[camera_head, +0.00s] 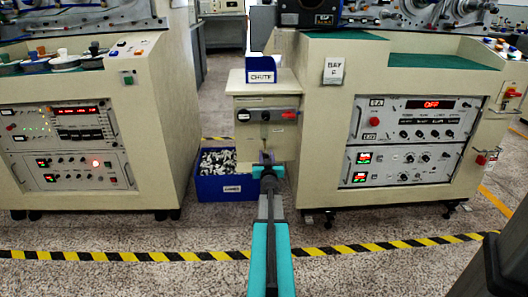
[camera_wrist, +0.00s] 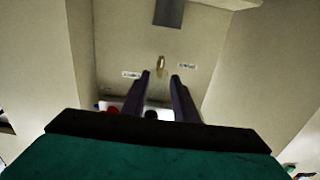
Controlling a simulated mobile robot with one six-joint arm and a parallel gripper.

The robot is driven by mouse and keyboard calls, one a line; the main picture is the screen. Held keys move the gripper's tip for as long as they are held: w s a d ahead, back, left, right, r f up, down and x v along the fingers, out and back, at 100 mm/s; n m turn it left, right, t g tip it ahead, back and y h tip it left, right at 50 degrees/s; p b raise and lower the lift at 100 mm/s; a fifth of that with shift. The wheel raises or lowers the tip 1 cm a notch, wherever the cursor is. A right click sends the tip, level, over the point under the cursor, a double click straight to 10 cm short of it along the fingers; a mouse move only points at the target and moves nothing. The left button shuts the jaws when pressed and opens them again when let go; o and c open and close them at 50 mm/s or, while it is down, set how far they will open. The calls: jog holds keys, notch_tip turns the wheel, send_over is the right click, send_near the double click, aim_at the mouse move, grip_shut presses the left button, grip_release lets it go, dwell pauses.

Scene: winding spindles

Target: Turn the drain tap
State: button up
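The drain tap looks to be a small brass piece (camera_wrist: 161,63) on the cream cabinet front, between two small white labels, in the wrist view. It appears upright, its long side running up and down the picture. In the head view the likely tap (camera_head: 265,143) is tiny, below the knob panel and just above my gripper. My gripper (camera_wrist: 160,74) has two dark fingers, spread apart with nothing seen between the tips. The tap shows just beyond the tips, roughly in line with the gap. I cannot tell the distance or any contact. In the head view my gripper (camera_head: 268,160) is in front of the cabinet.
A panel with a red knob (camera_head: 288,115) sits above the tap, under the blue CHUTE bin (camera_head: 261,76). A blue crate of small parts (camera_head: 226,187) stands on the floor at left. Larger machine cabinets flank both sides. Striped tape (camera_head: 140,256) crosses the floor.

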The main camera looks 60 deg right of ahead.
aim_at(265, 147)
jog(key=shift+b+x, duration=0.65)
jog(key=shift+x, duration=2.5)
